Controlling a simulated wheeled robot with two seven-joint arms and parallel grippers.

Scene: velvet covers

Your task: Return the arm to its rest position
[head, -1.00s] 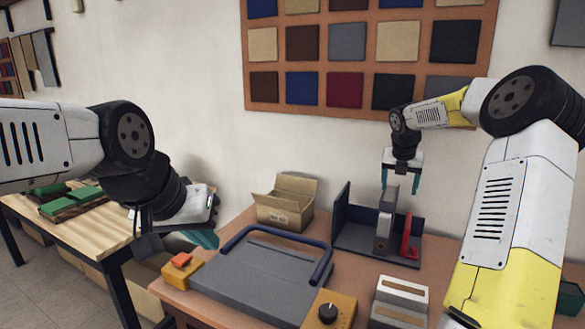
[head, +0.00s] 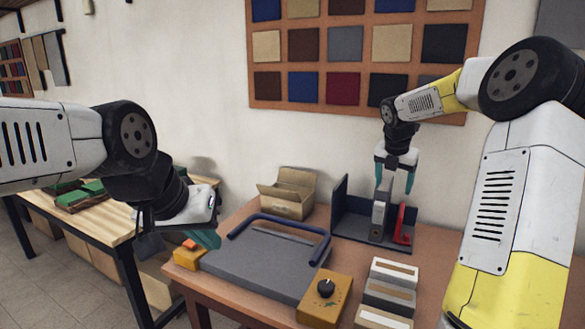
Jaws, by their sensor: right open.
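My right gripper (head: 394,183) points down at the dark blue angled stand (head: 345,222) on the brown table. Its two teal fingers are apart. A grey upright block (head: 379,217) and a red piece (head: 402,224) stand in that stand, just under and partly between the fingers in the picture; whether they touch cannot be told. My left gripper (head: 205,238) hangs at the left, near the left end of the grey press plate. Its teal fingertips show only partly, so its opening is unclear.
The grey press plate (head: 262,262) has a blue bar handle. An open cardboard box (head: 288,195), an orange dial box (head: 325,298), a yellow button box (head: 187,258) and slotted grey holders (head: 390,293) surround it. A wooden table (head: 110,222) stands at left.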

